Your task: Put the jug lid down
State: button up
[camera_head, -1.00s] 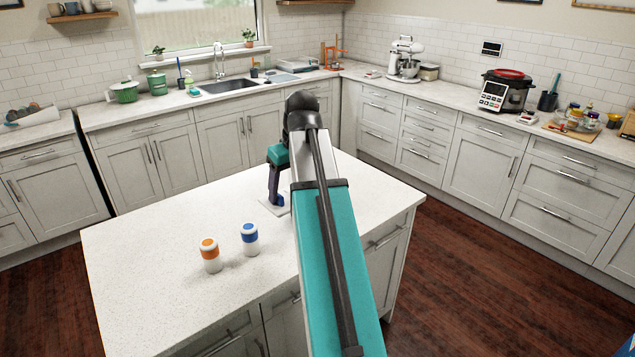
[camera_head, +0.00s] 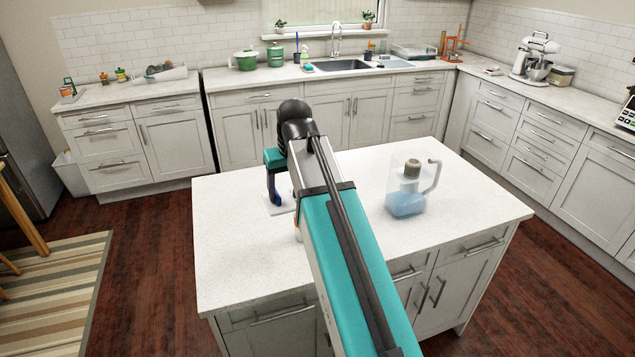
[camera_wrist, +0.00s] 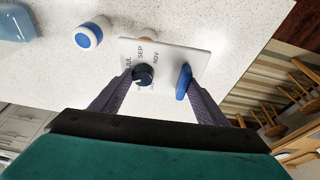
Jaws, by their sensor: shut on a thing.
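The jug lid (camera_wrist: 165,62) is a flat white plate with a dark month dial and a blue tab. It shows small in the head view (camera_head: 282,208) too. My gripper (camera_wrist: 158,80) is shut on the lid, one finger by the dial and one by the blue tab; it also shows in the head view (camera_head: 273,190). The lid is over the left part of the island top (camera_head: 235,240); its height above the top is hard to tell. The clear jug (camera_head: 407,204), open-topped, with blue liquid and a grey-capped insert, stands upright right of my arm.
A white canister with a blue band (camera_wrist: 88,35) stands beside the lid. An orange-banded one (camera_wrist: 146,40) is mostly hidden behind the lid; my arm covers this area in the head view. The island's front left top is bare. A striped rug (camera_head: 60,295) lies left.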

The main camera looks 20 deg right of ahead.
aim_at(267, 204)
jog(key=a+f+b, duration=0.1)
jog(key=a, duration=0.1)
jog(key=a+f+b, duration=0.1)
jog(key=a+f, duration=0.1)
jog(key=w+a+f+b, duration=0.1)
jog(key=a+f+b, duration=0.1)
jog(key=shift+a+f, duration=0.1)
jog(key=shift+a, duration=0.15)
jog(key=shift+a+f+b, duration=0.3)
jog(key=shift+f+b, duration=0.3)
